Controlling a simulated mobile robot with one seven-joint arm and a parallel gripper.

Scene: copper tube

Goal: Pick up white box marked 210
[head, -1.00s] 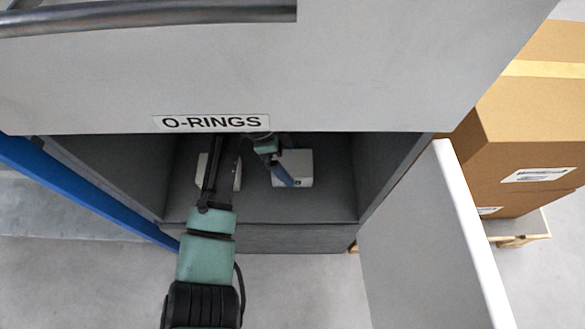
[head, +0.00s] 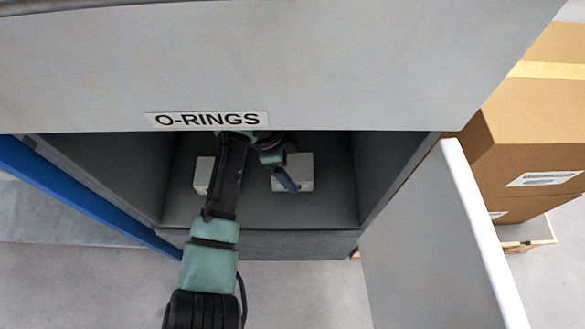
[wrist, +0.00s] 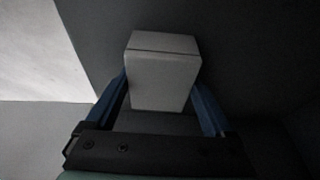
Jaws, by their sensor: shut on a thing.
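A white box (head: 300,170) is in the right part of the dark cabinet compartment under the O-RINGS drawer. My gripper (head: 286,183) reaches in from above, with a blue finger against this box. In the wrist view, the box (wrist: 163,78) sits between the two blue fingers of my gripper (wrist: 162,98), which is shut on its sides. I cannot read any number on it. A second pale box (head: 203,175) stands to the left, partly hidden behind my arm.
The O-RINGS drawer front (head: 350,70) overhangs the compartment (head: 330,205). A cabinet door (head: 430,250) stands open at the right. Cardboard boxes (head: 530,130) are stacked beyond it. A blue bar (head: 85,200) runs along the left.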

